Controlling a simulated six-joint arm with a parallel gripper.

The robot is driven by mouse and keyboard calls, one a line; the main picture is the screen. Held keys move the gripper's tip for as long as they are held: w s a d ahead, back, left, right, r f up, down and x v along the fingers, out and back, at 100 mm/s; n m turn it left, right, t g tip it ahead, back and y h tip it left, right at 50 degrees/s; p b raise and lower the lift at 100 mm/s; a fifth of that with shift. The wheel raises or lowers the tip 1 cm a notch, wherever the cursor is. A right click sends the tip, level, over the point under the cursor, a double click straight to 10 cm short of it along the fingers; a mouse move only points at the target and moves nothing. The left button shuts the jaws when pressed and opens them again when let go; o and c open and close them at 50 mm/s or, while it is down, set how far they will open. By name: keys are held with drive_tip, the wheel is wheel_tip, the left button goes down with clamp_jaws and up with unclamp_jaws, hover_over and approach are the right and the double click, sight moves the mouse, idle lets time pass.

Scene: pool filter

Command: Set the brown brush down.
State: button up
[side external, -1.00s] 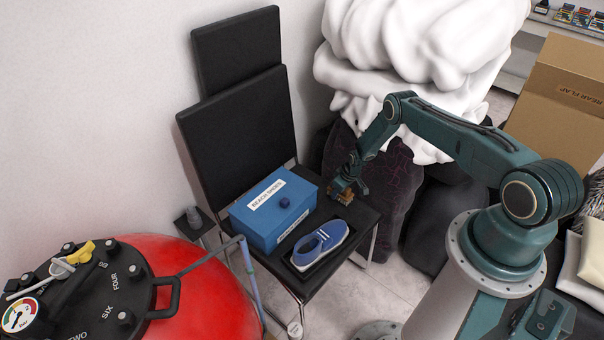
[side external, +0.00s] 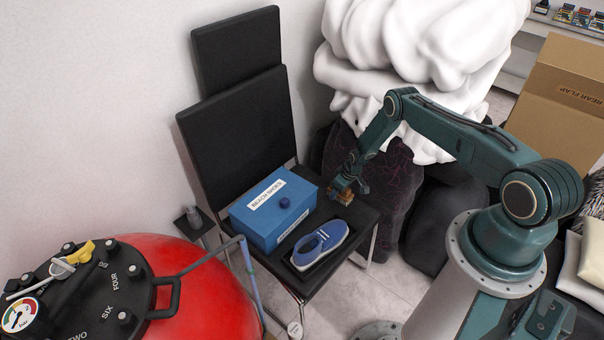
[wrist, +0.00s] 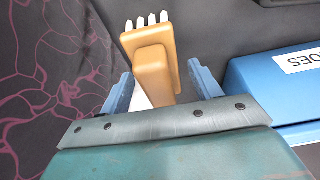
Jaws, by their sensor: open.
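The brown brush (wrist: 153,72) shows in the wrist view with its white bristles pointing up in the picture. It is between the two blue fingers of my gripper (wrist: 160,76), which stand apart with a gap on either side of it. In the side view, the brush (side external: 345,197) is at the black chair seat (side external: 362,218), right of the blue box. My gripper (side external: 347,186) is low over it and open. The fingers partly hide the brush there, so its full contact with the seat is hard to see.
A blue box (side external: 262,222) labelled "BEACH SHOES" stands on the seat, left of the brush. A blue shoe (side external: 320,242) lies in front on the seat. The chair backrest (side external: 240,130) rises behind. A dark patterned bag (side external: 385,190) stands close on the right.

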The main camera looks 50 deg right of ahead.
drive_tip(key=shift+v, duration=5.65)
drive_tip(key=shift+w+r, duration=0.2)
drive_tip(key=shift+r, duration=0.25)
drive_tip(key=w+a+r, duration=0.1)
drive_tip(key=a+r, duration=0.3)
drive_tip(key=r, duration=1)
drive_tip(key=w+a+r, duration=0.2)
drive_tip(key=a+r, duration=0.2)
drive_tip(key=r, duration=1)
drive_tip(key=s+a+r+t, duration=0.1)
drive_tip(key=s+a+r, duration=0.4)
drive_tip(key=r, duration=0.3)
drive_tip(key=s+a+r, duration=0.4)
drive_tip(key=r, duration=0.4)
drive_tip(key=s+a+r, duration=0.2)
drive_tip(key=s, duration=0.5)
drive_tip(key=s+a+r, duration=0.2)
drive_tip(key=s+a, duration=0.1)
drive_tip(key=s, duration=0.5)
drive_tip(key=s+a+r+t, duration=0.1)
drive_tip(key=s+a+r, duration=0.2)
drive_tip(key=s, duration=0.4)
drive_tip(key=shift+s, duration=0.35)
